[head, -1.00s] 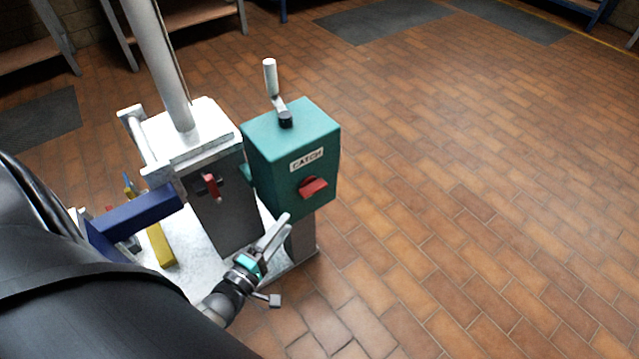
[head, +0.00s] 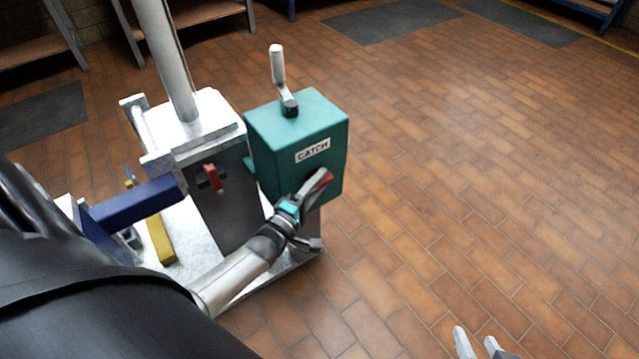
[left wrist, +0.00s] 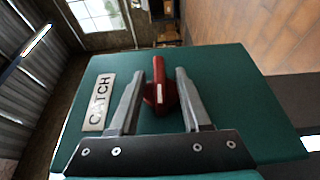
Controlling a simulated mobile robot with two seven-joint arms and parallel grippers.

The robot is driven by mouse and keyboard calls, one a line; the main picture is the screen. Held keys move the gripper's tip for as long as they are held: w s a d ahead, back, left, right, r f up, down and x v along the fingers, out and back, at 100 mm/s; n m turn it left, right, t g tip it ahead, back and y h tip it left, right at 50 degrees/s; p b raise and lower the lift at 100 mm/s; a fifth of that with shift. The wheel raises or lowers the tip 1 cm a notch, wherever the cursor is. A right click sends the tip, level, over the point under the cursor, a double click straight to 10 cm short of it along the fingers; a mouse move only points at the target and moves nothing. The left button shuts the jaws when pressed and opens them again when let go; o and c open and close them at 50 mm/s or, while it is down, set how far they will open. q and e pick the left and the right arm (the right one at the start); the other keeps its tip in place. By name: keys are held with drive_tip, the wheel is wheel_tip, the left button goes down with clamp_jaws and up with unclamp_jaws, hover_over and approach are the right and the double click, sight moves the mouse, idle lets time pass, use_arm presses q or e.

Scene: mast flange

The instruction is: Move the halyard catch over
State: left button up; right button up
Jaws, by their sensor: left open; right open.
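The halyard catch is a red knob on the front of a teal box (head: 275,147) marked CATCH. In the left wrist view the red knob (left wrist: 160,88) sits between the two fingers of my left gripper (left wrist: 163,80), with a gap showing on each side. In the head view my left gripper (head: 318,182) is at the box front and partly covers the red knob (head: 325,177). It is open. My right gripper (head: 476,338) shows only its fingertips at the bottom edge, apart and empty over the floor.
A crank handle (head: 279,70) stands on top of the box. Left of it is a mast (head: 165,60) on a grey housing with a small red lever (head: 214,177). A blue bar (head: 135,204) and a yellow bar (head: 159,238) are lower left. The tiled floor to the right is clear.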

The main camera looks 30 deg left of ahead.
use_arm(q)
drive_tip(key=shift+w, duration=0.35)
drive_tip(key=shift+c, duration=0.2)
clamp_jaws()
idle(0.4)
